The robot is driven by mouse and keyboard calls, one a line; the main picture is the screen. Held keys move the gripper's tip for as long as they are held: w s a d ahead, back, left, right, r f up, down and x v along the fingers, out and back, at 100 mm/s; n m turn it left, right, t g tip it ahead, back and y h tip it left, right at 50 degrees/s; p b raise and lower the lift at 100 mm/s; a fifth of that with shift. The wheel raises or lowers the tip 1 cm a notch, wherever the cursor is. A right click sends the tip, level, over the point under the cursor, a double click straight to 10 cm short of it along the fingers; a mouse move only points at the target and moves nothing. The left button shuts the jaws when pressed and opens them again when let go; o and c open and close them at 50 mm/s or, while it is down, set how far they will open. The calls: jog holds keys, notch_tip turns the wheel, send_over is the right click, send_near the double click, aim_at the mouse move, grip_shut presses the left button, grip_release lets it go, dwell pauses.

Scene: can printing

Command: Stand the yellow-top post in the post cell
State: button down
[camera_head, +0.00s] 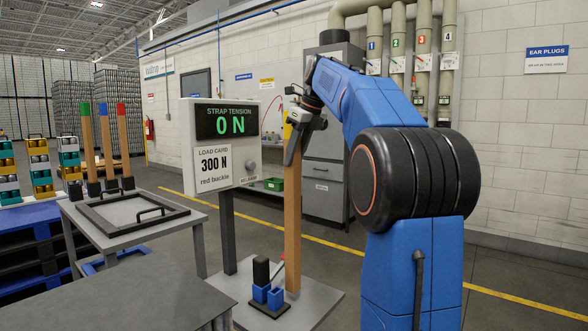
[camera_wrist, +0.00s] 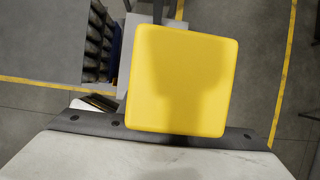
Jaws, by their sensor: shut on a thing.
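My gripper (camera_head: 298,122) is shut on the yellow-top post near its top. The yellow-top post (camera_head: 292,220) is a long wooden bar, upright in the head view. The yellow top (camera_wrist: 182,80) fills the middle of the wrist view. Three posts with green, blue and red tops (camera_head: 104,140) stand at the left in black feet. I cannot clearly tell which thing is the post cell.
A strap tension display (camera_head: 226,142) reading 0 N stands on a dark column just left of the post. A grey table (camera_head: 160,228) bears a black frame with handles (camera_head: 133,212). A grey cabinet (camera_head: 324,185) stands behind. Another grey tabletop (camera_head: 130,294) is in front left.

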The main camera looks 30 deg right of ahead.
jog(key=shift+f, duration=1.85)
jog(key=c, duration=1.3)
grip_release()
